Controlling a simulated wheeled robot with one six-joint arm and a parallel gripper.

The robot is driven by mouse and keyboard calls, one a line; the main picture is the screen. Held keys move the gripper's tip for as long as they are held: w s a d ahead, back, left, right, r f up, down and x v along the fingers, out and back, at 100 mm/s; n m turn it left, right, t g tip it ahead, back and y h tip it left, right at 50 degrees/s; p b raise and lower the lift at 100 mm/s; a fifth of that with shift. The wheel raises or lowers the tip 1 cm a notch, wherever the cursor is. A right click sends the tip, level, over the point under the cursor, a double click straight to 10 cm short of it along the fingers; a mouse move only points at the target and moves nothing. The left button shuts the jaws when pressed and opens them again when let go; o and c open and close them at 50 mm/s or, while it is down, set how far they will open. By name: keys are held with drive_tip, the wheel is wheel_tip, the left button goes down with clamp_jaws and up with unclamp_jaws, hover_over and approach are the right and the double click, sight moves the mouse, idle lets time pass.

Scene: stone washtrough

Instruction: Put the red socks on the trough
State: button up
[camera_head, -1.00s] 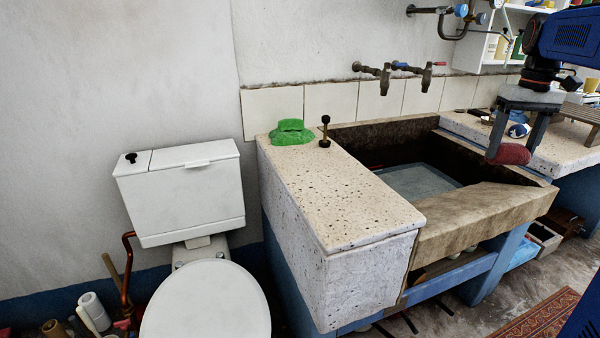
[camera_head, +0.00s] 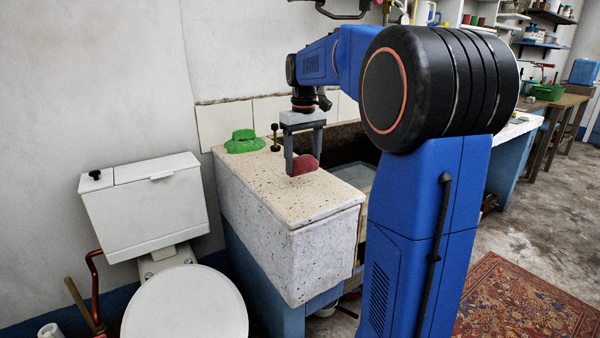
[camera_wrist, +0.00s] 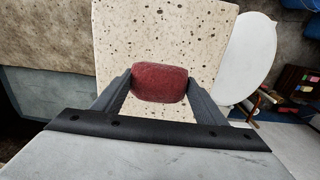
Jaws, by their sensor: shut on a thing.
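The red socks (camera_head: 304,164) are a rounded dark red bundle between the fingers of my gripper (camera_head: 303,165), which is shut on them. They also show in the wrist view (camera_wrist: 159,83), with a finger on each side. My gripper points down over the speckled stone top of the trough (camera_head: 325,190), left of its basin. The socks are low over this top; I cannot tell whether they touch it. My arm hides much of the basin (camera_head: 352,173).
A green cloth-like thing (camera_head: 245,142) and a small dark brass fitting (camera_head: 275,138) stand at the back of the stone top. A white toilet (camera_head: 145,205) is to the left. The front of the stone top is clear. A patterned rug (camera_head: 525,300) lies at right.

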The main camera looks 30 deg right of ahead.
drive_tip(key=shift+d+f, duration=0.15)
drive_tip(key=shift+f, duration=1.9)
drive_tip(key=shift+f, duration=0.15)
drive_tip(key=o, duration=1.1)
wheel_tip(320, 180, up, 12)
drive_tip(key=shift+r, duration=0.2)
drive_tip(key=t, duration=0.1)
approach(304, 172)
drive_tip(key=s+a, duration=0.3)
drive_tip(key=a, duration=0.1)
drive_tip(key=s+a+f+t, duration=0.1)
drive_tip(key=s+a+f, duration=0.2)
drive_tip(key=s+f, duration=0.4)
drive_tip(key=s+a+f+t, duration=0.1)
drive_tip(key=s+a+f, duration=0.3)
drive_tip(key=s+f, duration=0.2)
drive_tip(key=s+a+f+t, duration=0.1)
drive_tip(key=s+a+f, duration=0.2)
drive_tip(key=s+f, duration=0.4)
drive_tip(key=shift+s+a+f+t, duration=0.1)
drive_tip(key=shift+s+f+t, duration=0.1)
drive_tip(key=shift+s, duration=0.7)
drive_tip(key=shift+s+a+f+t, duration=0.1)
drive_tip(key=shift+s+t, duration=0.1)
drive_tip(key=shift+s, duration=0.7)
